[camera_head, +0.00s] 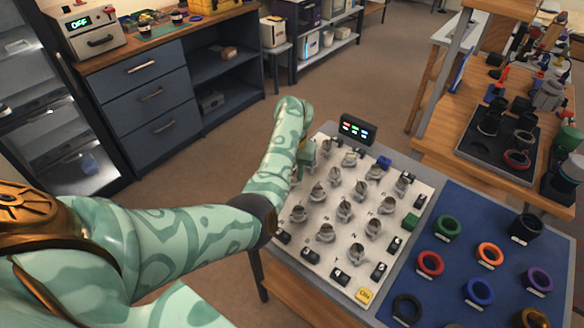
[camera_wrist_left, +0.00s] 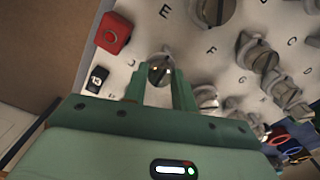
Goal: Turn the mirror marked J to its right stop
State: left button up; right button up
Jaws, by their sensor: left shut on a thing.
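The white board (camera_head: 318,262) carries several small round mirrors on grey mounts, with printed letters beside them. My left gripper (camera_head: 306,158) reaches down at the board's far left corner; my own arm and hand hide its fingers in the head view. In the left wrist view the green fingers (camera_wrist_left: 159,86) stand on either side of a round mirror (camera_wrist_left: 158,70) and are shut on it. A small letter that looks like J is printed just left of this mirror. The mirror's exact turn angle is hard to tell. My right gripper is not in view.
A red block (camera_wrist_left: 113,33) and a dark block (camera_wrist_left: 97,78) sit near the gripped mirror. A dark box with coloured lights (camera_head: 357,129) stands behind the board. A blue mat (camera_head: 455,262) with coloured rings lies to the right.

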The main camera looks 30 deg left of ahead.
pick_arm(q)
jog(key=m+p, duration=0.2)
jog(key=m, duration=0.3)
jog(key=shift+r+m+p, duration=0.15)
jog(key=shift+m+p, duration=0.15)
jog(key=shift+p, duration=0.05)
jog(key=m+p, duration=0.2)
jog(key=m, duration=0.2)
jog(key=shift+m, duration=0.4)
jog(key=shift+f, duration=0.2)
jog(key=o, duration=1)
